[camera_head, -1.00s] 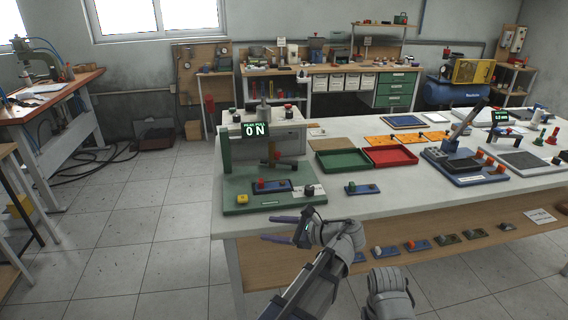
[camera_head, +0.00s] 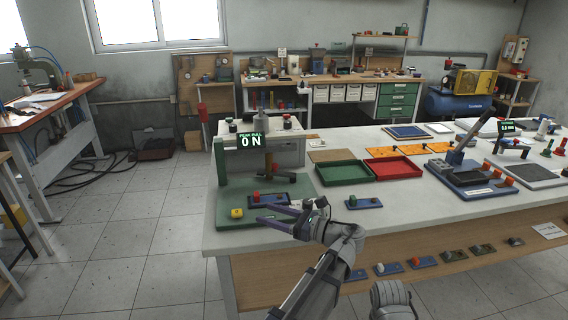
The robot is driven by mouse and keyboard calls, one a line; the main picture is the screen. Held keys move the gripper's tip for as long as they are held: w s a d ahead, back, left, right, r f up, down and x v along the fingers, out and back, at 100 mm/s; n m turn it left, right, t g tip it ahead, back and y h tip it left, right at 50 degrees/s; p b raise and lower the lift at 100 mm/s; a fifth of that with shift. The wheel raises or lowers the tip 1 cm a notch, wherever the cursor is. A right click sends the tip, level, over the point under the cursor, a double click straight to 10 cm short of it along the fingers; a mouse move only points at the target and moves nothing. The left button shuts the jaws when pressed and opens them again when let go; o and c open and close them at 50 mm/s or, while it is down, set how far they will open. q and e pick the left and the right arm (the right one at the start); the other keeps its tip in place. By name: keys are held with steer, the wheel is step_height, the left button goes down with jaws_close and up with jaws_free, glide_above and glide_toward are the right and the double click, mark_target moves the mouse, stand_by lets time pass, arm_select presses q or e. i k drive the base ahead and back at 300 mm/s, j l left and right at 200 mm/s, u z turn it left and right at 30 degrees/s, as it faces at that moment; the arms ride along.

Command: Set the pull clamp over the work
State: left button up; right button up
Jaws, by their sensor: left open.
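A pull tester with a green base (camera_head: 228,215) and a display reading "PEAK PULL 0 N" (camera_head: 252,140) stands at the table's left end. A dark crossbar (camera_head: 278,173), possibly the pull clamp, hangs below the display. Under it, a blue plate (camera_head: 284,203) with red and dark knobs lies on the base. My left gripper (camera_head: 256,213) is open and empty, its purple fingers pointing left across the base's front edge. The fingers partly hide the plate's front. My right gripper is out of view; only a grey part of that arm shows at the bottom.
A yellow button (camera_head: 237,213) sits on the base's front left. Another blue plate (camera_head: 364,203) lies right of my left gripper. Green (camera_head: 345,174) and red (camera_head: 393,169) trays stand behind it. A shelf (camera_head: 450,263) with several small plates runs below the tabletop.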

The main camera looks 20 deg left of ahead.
mark_target(262, 172)
steer(key=i, duration=0.85)
